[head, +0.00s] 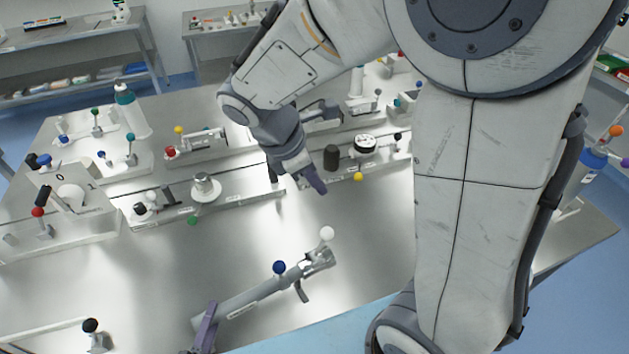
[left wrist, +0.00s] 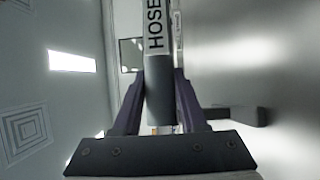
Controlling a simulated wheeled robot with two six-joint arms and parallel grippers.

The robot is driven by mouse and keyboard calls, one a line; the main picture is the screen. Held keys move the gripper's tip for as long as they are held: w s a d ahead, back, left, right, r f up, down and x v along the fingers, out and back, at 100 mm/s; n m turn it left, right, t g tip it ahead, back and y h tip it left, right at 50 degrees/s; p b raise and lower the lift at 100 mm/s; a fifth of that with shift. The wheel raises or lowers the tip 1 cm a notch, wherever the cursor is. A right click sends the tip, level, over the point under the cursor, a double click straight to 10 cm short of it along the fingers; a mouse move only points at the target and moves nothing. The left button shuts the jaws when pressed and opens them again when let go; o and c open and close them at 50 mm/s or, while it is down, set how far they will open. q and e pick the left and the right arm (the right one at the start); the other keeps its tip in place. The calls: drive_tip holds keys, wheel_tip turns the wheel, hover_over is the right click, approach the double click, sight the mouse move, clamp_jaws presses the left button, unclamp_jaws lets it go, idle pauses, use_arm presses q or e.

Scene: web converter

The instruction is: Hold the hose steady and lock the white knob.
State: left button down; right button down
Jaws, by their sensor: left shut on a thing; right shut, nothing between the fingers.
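The grey hose (head: 250,297) lies slanted above the bare front of the metal table, with a blue ball (head: 279,267) partway along it. The white knob (head: 326,233) stands at the hose's far right end, on a metal fitting. My left gripper (head: 207,328) is shut on the hose's near left end. In the left wrist view, the hose (left wrist: 159,95) with its "HOSE" label sits between the purple fingers. My right gripper (head: 318,181) is shut and empty, above the table beyond the white knob and apart from it.
Several fixtures with coloured balls stand behind on the table (head: 240,240), including a black cylinder (head: 331,157) near my right gripper. A control box (head: 70,190) is at the left. A black-knobbed part (head: 90,326) is at the front left. My large arm link covers the right side.

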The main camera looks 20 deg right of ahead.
use_arm(q)
drive_tip(key=shift+a+f+p, duration=0.1)
drive_tip(key=shift+f+p, duration=0.05)
drive_tip(key=shift+p, duration=0.55)
drive_tip(key=shift+w, duration=0.1)
idle(0.4)
drive_tip(key=shift+c, duration=1.9)
unclamp_jaws()
